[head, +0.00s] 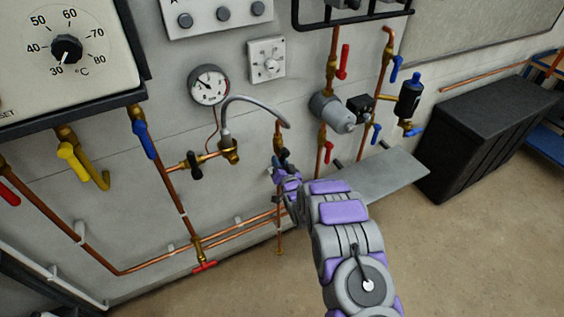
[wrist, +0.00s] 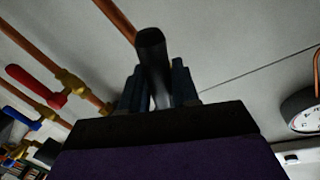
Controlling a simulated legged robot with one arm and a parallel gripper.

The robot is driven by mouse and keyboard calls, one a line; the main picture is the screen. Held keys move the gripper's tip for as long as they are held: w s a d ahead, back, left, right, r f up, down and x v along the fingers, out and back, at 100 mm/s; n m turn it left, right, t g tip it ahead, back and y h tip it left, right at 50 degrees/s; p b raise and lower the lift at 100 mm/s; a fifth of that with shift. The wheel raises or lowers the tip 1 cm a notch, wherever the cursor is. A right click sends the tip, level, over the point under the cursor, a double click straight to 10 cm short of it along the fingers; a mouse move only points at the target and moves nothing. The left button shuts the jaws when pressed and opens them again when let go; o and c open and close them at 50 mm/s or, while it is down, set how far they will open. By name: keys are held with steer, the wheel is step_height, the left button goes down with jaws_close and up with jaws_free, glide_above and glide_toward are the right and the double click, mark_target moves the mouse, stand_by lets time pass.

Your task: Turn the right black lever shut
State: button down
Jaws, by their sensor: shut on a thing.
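The right black lever (wrist: 151,48) stands between my fingers in the wrist view, with a copper pipe running up behind it. In the head view the right black lever (head: 282,154) shows only as a small dark part below the right end of the grey hose; my gripper hides most of it. My gripper (head: 279,166) is shut on this lever; its two dark fingers (wrist: 155,88) press on both sides of it in the wrist view. The left black lever (head: 195,165) is on the valve left of the hose's lower fitting. The right lever's exact angle is unclear.
A grey braided hose (head: 255,102) arches over the valves, below a pressure gauge (head: 208,85). Right of my arm are a grey pump (head: 330,112), red and blue levers, a grey shelf-like plate (head: 385,174) and a black cabinet (head: 480,130). The floor in front is clear.

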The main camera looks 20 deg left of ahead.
steer(key=m+p, duration=0.1)
steer(key=r+m, duration=0.1)
steer(key=m+g+p, duration=0.1)
steer(key=shift+s+a+r+p, duration=0.2)
steer(key=shift+s+a+p, duration=0.1)
steer(key=shift+s+a, duration=0.1)
steer(key=shift+s+a+r+m+p, duration=0.15)
steer(key=shift+r+m+p, duration=0.2)
steer(key=shift+m+p, duration=0.65)
steer(key=m+p, duration=0.1)
steer(key=p, duration=0.1)
steer(key=r+m+g+p, duration=0.1)
steer(key=p, duration=0.1)
steer(key=shift+s+a+r+m+y, duration=0.1)
steer(key=shift+s+m+y, duration=0.1)
steer(key=shift+m+y, duration=0.2)
steer(key=m+p, duration=0.1)
steer(key=p, duration=0.1)
steer(key=m+p, duration=0.1)
steer(key=p, duration=0.1)
steer(key=shift+r+m+g+y, duration=0.3)
steer(key=shift+r+m+g, duration=0.1)
steer(key=c, duration=1.1)
jaws_free()
steer(key=shift+w+f, duration=0.15)
steer(key=shift+o, duration=0.6)
steer(key=shift+s, duration=0.2)
